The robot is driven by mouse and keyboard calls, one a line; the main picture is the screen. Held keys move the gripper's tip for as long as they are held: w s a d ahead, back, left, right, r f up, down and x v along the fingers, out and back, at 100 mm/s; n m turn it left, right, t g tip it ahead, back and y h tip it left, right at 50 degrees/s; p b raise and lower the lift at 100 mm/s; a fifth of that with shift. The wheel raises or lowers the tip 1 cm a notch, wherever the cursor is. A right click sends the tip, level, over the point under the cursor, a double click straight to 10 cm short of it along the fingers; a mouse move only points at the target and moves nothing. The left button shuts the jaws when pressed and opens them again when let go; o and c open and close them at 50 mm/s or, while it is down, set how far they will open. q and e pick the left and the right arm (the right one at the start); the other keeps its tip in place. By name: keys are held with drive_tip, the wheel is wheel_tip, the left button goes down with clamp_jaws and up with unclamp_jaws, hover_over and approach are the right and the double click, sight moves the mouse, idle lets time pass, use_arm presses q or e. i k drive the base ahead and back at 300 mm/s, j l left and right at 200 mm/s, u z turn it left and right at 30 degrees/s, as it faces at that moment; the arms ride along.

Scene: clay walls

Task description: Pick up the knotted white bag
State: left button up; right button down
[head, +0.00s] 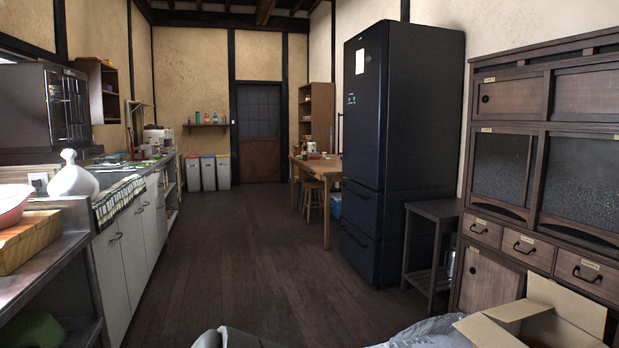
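A white bag (73,178) with a knotted-looking top stands upright on the left counter, near the front end of the sink area. It is plump at the bottom and narrows to a small knob. Its lower edge is partly hidden by the counter's near edge. Neither of my grippers shows in the head view. A grey shape at the bottom edge is cut off, and I cannot tell what it is.
A cardboard box (540,315) and crumpled greyish plastic (430,333) lie at the lower right. A dark fridge (415,130) stands right. The wooden floor (240,250) between is clear.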

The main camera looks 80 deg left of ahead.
sight(72, 180)
drive_tip(key=u, duration=0.95)
drive_tip(key=l+u, duration=0.1)
drive_tip(key=u, duration=0.4)
drive_tip(key=k+u, duration=0.1)
drive_tip(key=u, duration=1.8)
drive_tip(key=j+u, duration=0.1)
drive_tip(key=u, duration=0.35)
drive_tip(key=i+l+z, duration=0.2)
drive_tip(key=l, duration=0.15)
drive_tip(key=i+l+z, duration=0.25)
drive_tip(key=i+l, duration=0.2)
drive_tip(key=i, duration=0.15)
drive_tip(key=i+l+z, duration=0.1)
drive_tip(key=i+l, duration=0.15)
drive_tip(key=i, duration=0.2)
drive_tip(key=i+l+z, duration=0.1)
drive_tip(key=i+l, duration=0.15)
drive_tip(key=i, duration=1.35)
drive_tip(key=i+u, duration=0.15)
drive_tip(key=i, duration=1)
drive_tip(key=i+l, duration=0.1)
drive_tip(key=i, duration=1)
drive_tip(key=i+u, duration=0.2)
drive_tip(key=u, duration=0.2)
drive_tip(key=i+u, duration=0.45)
drive_tip(key=u, duration=0.3)
drive_tip(key=i+l+u, duration=0.1)
drive_tip(key=u, duration=0.25)
drive_tip(key=i+l, duration=0.05)
drive_tip(key=i, duration=0.05)
